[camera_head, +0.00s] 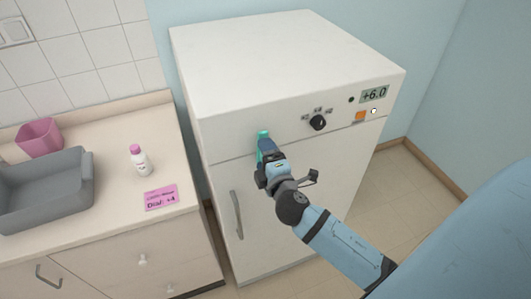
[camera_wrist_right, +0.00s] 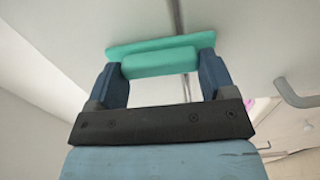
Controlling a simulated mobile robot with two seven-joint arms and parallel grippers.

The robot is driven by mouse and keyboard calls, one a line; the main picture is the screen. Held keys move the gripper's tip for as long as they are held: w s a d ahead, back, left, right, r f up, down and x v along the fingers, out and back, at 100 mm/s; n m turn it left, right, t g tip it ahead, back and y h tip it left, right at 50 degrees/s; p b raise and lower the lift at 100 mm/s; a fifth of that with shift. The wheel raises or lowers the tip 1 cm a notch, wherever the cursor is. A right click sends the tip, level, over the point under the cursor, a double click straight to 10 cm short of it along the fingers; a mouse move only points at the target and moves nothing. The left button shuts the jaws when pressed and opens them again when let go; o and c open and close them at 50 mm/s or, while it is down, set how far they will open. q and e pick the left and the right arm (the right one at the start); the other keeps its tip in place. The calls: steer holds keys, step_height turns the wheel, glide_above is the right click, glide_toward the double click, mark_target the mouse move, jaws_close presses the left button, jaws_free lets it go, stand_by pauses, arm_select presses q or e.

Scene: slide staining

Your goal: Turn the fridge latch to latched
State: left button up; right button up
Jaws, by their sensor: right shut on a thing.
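The white fridge (camera_head: 285,65) stands against the wall in the head view. Its teal latch (camera_head: 263,133) is at the upper left of the front, by the seam between door and top panel. My right gripper (camera_head: 266,150) is at the latch, and its fingers hide most of it. In the right wrist view the teal latch (camera_wrist_right: 160,62) sits between the two blue fingers of my right gripper (camera_wrist_right: 162,68), which are shut on it. The latch's exact angle is hard to tell. My left gripper is not in view.
The fridge front has a black dial (camera_head: 318,122), an orange square (camera_head: 360,116) and a display (camera_head: 374,94) reading +6.0. A door handle (camera_head: 236,214) is below the latch. The counter at left holds a grey basin (camera_head: 45,190), a pink container (camera_head: 39,138), a bottle (camera_head: 139,160) and a pink note (camera_head: 161,197).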

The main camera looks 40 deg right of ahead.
steer(key=shift+n, duration=0.5)
steer(key=o, duration=0.9)
steer(key=shift+b+v, duration=2.15)
steer(key=shift+v, duration=4.8)
steer(key=shift+d, duration=0.1)
